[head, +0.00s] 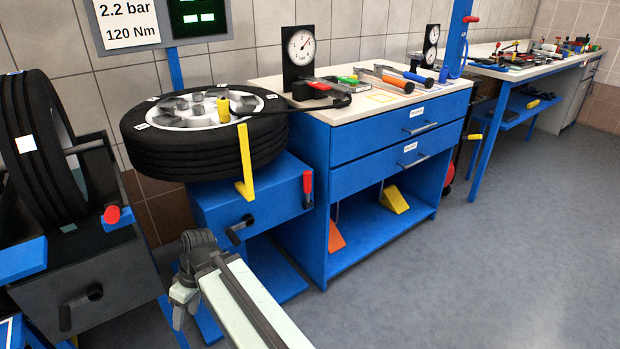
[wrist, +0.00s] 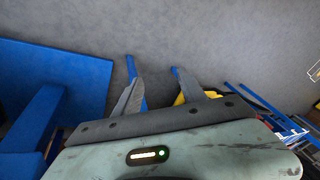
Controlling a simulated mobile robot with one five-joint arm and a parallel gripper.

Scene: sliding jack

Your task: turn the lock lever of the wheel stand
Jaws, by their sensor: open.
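The wheel stand (head: 272,188) is a blue box on a blue column, with a wheel (head: 190,150) lying flat on top. A lever with a red handle (head: 307,183) stands upright at the right edge of its front. A black crank (head: 238,232) sticks out of the front at the left. My gripper (head: 180,304) is low in front of the stand, to the left of and below the red-handled lever, and apart from it. In the wrist view my gripper (wrist: 155,82) is open, with nothing between its fingers. The lever cannot be made out in the wrist view.
A yellow upright arm (head: 245,162) stands at the tyre's front. A blue drawer cabinet (head: 395,150) with tools on top stands close to the right. A dark stand (head: 85,275) with an upright wheel is at the left. Grey floor (head: 470,270) at the right is clear.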

